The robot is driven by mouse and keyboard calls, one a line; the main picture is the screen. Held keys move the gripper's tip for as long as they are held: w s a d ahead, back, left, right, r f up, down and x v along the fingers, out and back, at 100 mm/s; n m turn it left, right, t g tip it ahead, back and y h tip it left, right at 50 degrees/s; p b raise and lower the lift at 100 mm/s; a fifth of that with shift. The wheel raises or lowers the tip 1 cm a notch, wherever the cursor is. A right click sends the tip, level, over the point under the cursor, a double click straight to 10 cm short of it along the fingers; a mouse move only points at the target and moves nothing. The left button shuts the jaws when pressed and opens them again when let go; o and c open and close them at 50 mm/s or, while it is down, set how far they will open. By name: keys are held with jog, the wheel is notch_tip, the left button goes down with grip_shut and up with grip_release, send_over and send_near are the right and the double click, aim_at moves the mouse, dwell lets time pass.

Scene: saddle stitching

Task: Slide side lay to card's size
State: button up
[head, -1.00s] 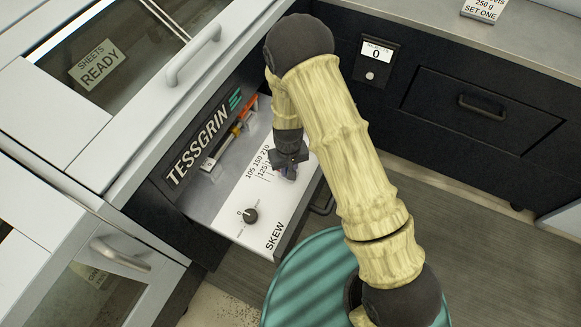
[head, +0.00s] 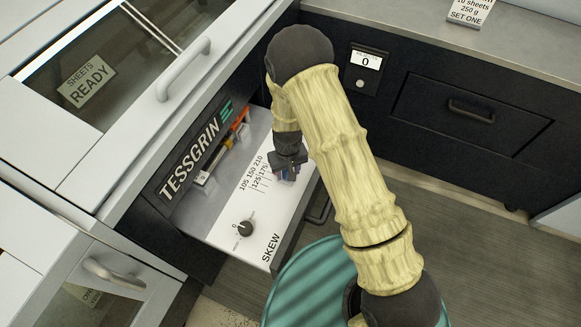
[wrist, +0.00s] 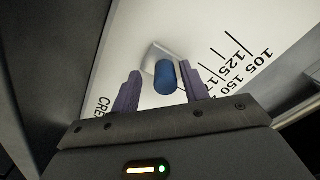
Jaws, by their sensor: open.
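The side lay appears as a blue cylindrical knob (wrist: 165,77) on a pale metal plate (wrist: 157,55), on the white scale panel (head: 225,222) of the pulled-out SKEW drawer. The printed scale (head: 255,173) reads 105, 125, 150, 175, 210; in the wrist view its lines (wrist: 232,62) lie right of the knob. My gripper (wrist: 162,88) is open, with one purple finger on each side of the knob, not closed on it. In the head view my gripper (head: 288,170) is over the panel, right of the scale, and mostly hides the knob.
A black dial (head: 246,228) sits near the drawer's front. A counter display (head: 366,62) shows 0.

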jog(key=shift+s+a+r, duration=0.15)
jog(key=shift+a+r, duration=0.25)
jog(key=shift+r, duration=0.05)
notch_tip(320, 180, up, 16)
jog(key=shift+w+d+r, duration=0.2)
jog(key=shift+w+d, duration=0.05)
jog(key=shift+d, duration=0.05)
jog(key=s+d+r+m+t+p, duration=0.1)
jog(key=s+d+r+p, duration=0.3)
jog(key=d+r, duration=0.5)
jog(key=s+d+r+m+t+p, duration=0.1)
jog(key=s+d+r+m+p, duration=0.3)
jog(key=d+r, duration=0.5)
jog(key=s+d, duration=0.2)
jog(key=shift+s+d+t, duration=0.3)
jog(key=shift+s+d, duration=0.1)
